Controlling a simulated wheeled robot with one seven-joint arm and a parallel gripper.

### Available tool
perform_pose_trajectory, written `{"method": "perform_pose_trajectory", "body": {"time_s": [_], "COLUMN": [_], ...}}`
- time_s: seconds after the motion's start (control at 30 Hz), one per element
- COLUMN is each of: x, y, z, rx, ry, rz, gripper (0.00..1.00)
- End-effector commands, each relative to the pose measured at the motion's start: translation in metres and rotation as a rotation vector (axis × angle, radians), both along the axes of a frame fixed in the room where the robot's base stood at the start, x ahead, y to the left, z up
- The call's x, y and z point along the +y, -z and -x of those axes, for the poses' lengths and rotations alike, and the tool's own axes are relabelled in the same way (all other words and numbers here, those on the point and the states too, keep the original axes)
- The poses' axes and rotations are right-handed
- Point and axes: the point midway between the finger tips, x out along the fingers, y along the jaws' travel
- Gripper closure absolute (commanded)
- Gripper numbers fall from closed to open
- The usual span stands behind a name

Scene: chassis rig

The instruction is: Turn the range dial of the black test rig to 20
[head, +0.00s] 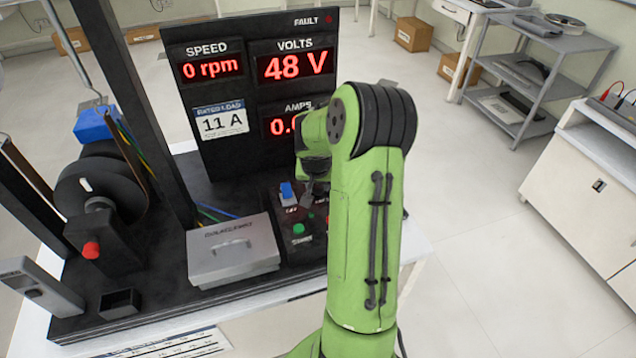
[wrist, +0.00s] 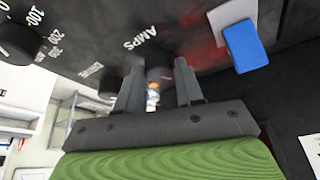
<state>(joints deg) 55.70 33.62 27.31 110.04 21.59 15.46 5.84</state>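The black test rig (head: 210,150) stands on a white table. Its displays read 0 rpm and 48 V; my arm partly covers the amps display (head: 283,126). In the wrist view a black dial (wrist: 22,42) with white numbers, including 100 and 200, is at the upper left. I cannot tell which is the range dial. My gripper (wrist: 158,66) is open, its fingers apart at the panel; contact is unclear. In the head view my arm mostly hides it.
A blue switch (head: 286,191) and green button (head: 299,229) are on the panel; the switch also shows in the wrist view (wrist: 245,46). A grey lidded box (head: 232,252) sits left of them. A wheel (head: 92,192) and uprights occupy the rig's left side.

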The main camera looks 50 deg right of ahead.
Motion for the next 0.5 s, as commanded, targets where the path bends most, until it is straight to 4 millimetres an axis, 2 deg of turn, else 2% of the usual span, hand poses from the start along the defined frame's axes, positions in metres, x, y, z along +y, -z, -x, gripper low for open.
{"method": "perform_pose_trajectory", "body": {"time_s": [0.03,0.2,0.5], "x": [0.0001,0.0002,0.0007], "y": [-0.0001,-0.0001,0.0001], "z": [0.0001,0.0,-0.0006], "rx": [0.0,0.0,0.0], "ry": [0.0,0.0,0.04], "rz": [0.0,0.0,0.0], "gripper": [0.72,0.95,0.95]}}
